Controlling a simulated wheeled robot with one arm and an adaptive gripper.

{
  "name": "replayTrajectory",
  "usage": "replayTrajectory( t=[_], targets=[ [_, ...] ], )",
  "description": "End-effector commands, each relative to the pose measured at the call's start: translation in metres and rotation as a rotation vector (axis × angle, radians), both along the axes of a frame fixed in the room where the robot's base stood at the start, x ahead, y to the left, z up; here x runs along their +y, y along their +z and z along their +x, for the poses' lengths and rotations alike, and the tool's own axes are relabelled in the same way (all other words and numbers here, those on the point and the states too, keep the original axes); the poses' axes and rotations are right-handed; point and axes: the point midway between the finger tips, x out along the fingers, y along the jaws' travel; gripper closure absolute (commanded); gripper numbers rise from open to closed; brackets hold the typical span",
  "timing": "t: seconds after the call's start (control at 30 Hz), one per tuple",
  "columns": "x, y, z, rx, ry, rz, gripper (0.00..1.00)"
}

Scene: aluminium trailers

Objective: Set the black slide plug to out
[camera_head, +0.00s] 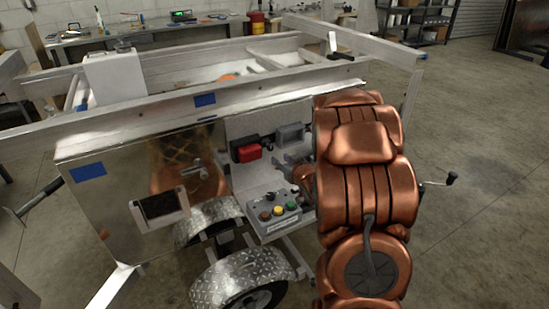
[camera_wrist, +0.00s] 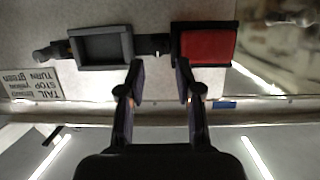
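In the wrist view, a grey rectangular housing (camera_wrist: 101,46) is mounted on the pale panel. A short black plug-like piece (camera_wrist: 152,45) sits between it and a red block in a black frame (camera_wrist: 206,44). A dark stub with a grey rounded end (camera_wrist: 46,52) projects from the housing's other side. I cannot tell for certain which black part is the slide plug. My gripper (camera_wrist: 160,70) is open and empty, its fingertips just below the black piece in the picture, apart from each other. In the head view, my copper arm hides most of the gripper; the grey housing (camera_head: 290,134) and red block (camera_head: 250,152) show beside it.
A grey control box (camera_head: 275,214) with coloured buttons stands below the panel, close to my arm. A trailer wheel with a diamond-plate fender (camera_head: 240,276) is in front. A label (camera_wrist: 31,79) reads upside down in the wrist view. Open floor lies to the right.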

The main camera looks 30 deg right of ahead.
Motion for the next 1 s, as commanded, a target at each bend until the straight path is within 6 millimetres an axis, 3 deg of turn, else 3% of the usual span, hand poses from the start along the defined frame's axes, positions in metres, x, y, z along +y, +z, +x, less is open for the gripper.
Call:
replayTrajectory(
  t=[0.03,0.07,0.47,1.0],
  targets=[
    [-0.004,-0.013,-0.001,-0.043,0.008,0.024,0.66],
    [-0.006,-0.014,0.0,-0.073,0.013,0.035,0.66],
    [-0.012,-0.013,-0.003,-0.294,0.055,0.125,0.66],
    [-0.014,-0.011,0.061,-0.3,0.059,0.126,0.66]
  ],
)
